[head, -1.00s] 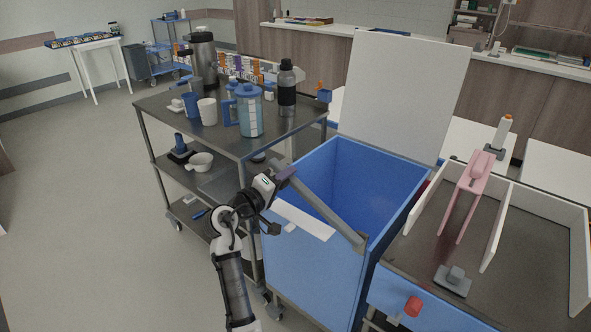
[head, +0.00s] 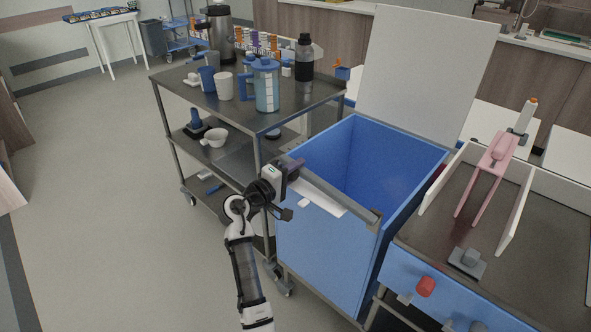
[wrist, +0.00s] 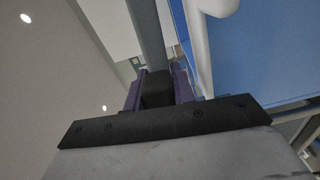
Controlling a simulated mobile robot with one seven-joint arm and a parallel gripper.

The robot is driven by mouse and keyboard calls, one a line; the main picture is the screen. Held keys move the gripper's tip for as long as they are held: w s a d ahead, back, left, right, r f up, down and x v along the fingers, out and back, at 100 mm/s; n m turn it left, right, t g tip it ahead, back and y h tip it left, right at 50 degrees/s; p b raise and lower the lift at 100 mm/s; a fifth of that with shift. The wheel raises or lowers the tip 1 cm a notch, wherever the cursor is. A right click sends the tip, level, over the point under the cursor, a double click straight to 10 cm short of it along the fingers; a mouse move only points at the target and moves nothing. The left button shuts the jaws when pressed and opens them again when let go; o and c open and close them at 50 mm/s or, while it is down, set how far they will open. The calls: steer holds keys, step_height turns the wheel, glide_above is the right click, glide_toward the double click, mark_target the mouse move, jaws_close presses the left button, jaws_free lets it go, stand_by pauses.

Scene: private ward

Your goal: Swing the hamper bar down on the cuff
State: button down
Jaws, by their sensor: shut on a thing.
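The blue hamper (head: 325,250) stands open, its white lid (head: 430,70) raised at the back. A grey bar (head: 345,198) runs along the front rim, joined at its right end near the front right corner. A white cuff (head: 325,203) lies over the front rim, just below the bar in the head view. My gripper (head: 293,170) is shut on the bar's left end, at the front left corner. In the wrist view, the bar (wrist: 147,35) passes between the purple finger pads, with white material beside it. Whether the bar touches the cuff I cannot tell.
A steel trolley (head: 165,75) with a blue-lidded jug (head: 266,88), cups and flasks stands close on the left. A blue-sided cart (head: 440,285) with a red knob (head: 425,286) and a pink holder (head: 490,165) adjoins the hamper on the right. Open floor lies left.

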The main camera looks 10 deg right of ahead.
steer(key=c, duration=1.2)
jaws_free()
steer(key=shift+o, duration=0.2)
steer(key=b+v, duration=0.3)
steer(key=v, duration=1.1)
steer(key=shift+d, duration=0.1)
